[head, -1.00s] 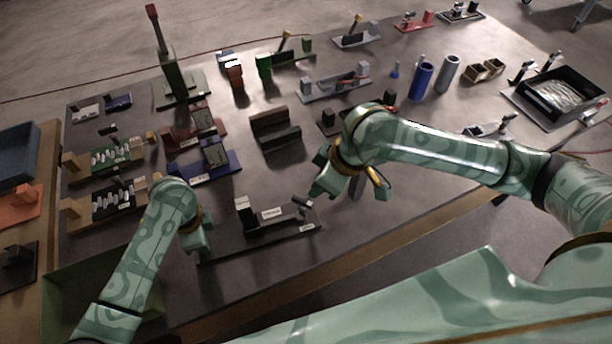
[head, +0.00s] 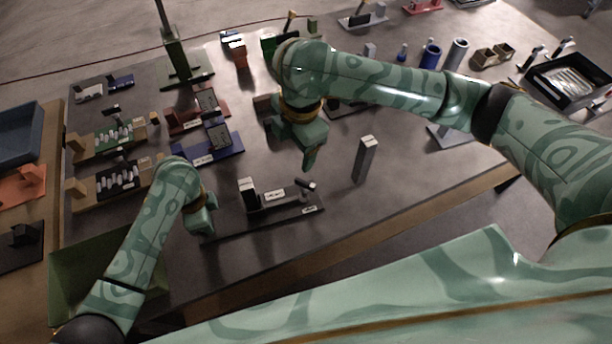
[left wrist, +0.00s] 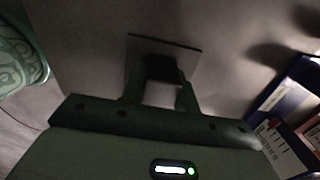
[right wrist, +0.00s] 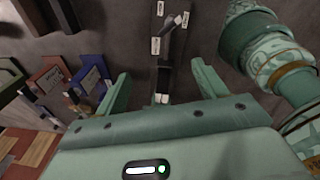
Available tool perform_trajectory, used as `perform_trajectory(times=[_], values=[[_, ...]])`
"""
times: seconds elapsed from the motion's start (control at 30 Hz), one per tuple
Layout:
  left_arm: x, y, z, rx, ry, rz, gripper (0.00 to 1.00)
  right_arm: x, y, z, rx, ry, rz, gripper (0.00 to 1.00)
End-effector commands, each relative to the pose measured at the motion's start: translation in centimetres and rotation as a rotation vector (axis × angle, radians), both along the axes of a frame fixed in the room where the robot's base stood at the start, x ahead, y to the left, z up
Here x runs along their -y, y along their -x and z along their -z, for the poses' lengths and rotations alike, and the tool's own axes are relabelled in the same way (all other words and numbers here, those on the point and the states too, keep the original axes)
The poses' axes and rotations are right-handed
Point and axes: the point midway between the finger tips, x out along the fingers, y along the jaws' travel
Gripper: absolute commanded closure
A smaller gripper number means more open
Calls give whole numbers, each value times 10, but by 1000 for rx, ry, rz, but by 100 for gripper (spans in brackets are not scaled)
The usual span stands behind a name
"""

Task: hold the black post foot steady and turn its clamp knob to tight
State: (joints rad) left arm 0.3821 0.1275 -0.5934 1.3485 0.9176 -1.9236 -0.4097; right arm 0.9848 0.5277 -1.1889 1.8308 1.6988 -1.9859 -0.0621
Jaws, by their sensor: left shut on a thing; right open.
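The black post foot (head: 262,222) lies near the front of the bench. It is a long dark plate with a dark upright block with a pale top (head: 248,192), white labels, and a clamp knob with a lever (head: 306,186) at its right end. My left gripper (head: 208,215) is at the plate's left side; in the left wrist view its fingers (left wrist: 162,92) are shut on the foot's dark block. My right gripper (head: 308,160) is open and empty, above and behind the knob end. The right wrist view shows the foot and lever (right wrist: 178,22) beyond its spread fingers (right wrist: 160,82).
A grey post (head: 365,160) stands upright right of the foot. A blue fixture (head: 215,150) lies behind the left gripper. A green bin (head: 100,265) is at front left, a black tray (head: 567,100) far right. Bare bench lies around the post.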

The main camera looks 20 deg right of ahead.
Motion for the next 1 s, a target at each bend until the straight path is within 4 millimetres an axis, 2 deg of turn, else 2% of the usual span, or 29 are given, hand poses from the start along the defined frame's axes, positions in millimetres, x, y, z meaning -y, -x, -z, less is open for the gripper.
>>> perform_trajectory(times=[0.1,0.2,0.3,0.47,0.8,1.0], values=[[1,0,0,-1,2,1,100,12,5,10,-42,69,-249,29],[1,0,0,-1,2,1,100,17,6,11,-53,94,-393,29],[1,0,0,-1,2,1,100,19,6,14,-50,106,-465,29],[1,0,0,-1,2,2,100,19,8,36,-53,104,-481,29],[1,0,0,-1,2,2,100,19,8,108,-51,104,-477,29],[1,0,0,-1,2,2,100,19,7,129,-48,104,-476,29]])
